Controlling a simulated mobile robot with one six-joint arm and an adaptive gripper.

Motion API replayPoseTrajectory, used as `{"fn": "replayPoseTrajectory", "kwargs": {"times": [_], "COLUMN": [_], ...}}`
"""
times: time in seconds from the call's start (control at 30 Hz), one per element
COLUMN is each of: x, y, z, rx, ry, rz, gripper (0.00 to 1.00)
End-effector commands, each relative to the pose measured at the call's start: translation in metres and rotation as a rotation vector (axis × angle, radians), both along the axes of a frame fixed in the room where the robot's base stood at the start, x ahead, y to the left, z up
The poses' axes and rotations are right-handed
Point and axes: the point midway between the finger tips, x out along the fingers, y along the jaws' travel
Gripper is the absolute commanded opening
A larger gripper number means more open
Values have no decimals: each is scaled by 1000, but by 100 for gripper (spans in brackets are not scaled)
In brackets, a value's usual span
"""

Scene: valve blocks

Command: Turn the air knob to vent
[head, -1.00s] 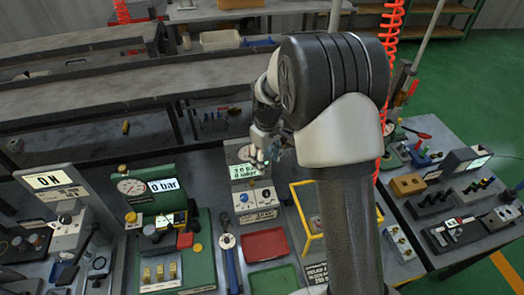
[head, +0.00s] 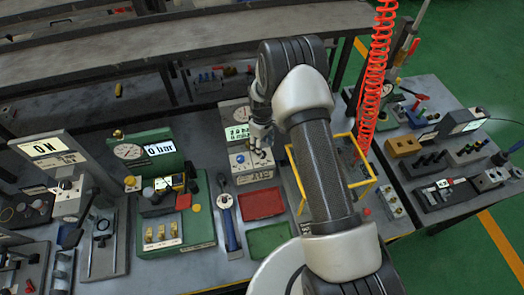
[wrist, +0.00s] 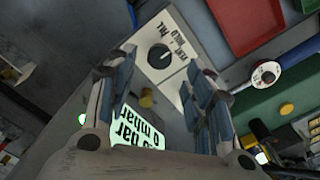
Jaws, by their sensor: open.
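The air unit (head: 250,160) is a pale block with a knob and a lit display (head: 237,132) behind it. In the wrist view a round dark knob (wrist: 159,56) with a pale pointer mark sits on its light face, with printed labels beside it. The display also shows upside down in the wrist view (wrist: 138,137), with "bar" and "mbar" on it. My gripper (head: 261,141) is close over the block in the head view. In the wrist view my gripper (wrist: 161,72) is open, its two blue-grey fingers apart on either side of the knob. Contact with the knob cannot be told.
A red tray (head: 262,204) and a green tray (head: 269,238) lie in front of the block. A yellow frame (head: 372,188) stands to the right. A blue-handled wrench (head: 228,218) and a green gauge board (head: 199,222) are to the left. A red coiled hose (head: 377,70) hangs at right.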

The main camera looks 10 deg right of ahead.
Motion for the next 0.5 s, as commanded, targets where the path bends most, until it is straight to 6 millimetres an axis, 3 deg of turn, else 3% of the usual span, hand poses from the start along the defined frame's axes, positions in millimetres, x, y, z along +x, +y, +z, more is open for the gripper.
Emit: {"fn": "replayPoseTrajectory", "kwargs": {"times": [0.2,0.5], "x": [0,0], "y": [0,0], "z": [-35,-47], "rx": [0,0], "ry": [1,-1], "rz": [0,0], "gripper": [48,48]}}
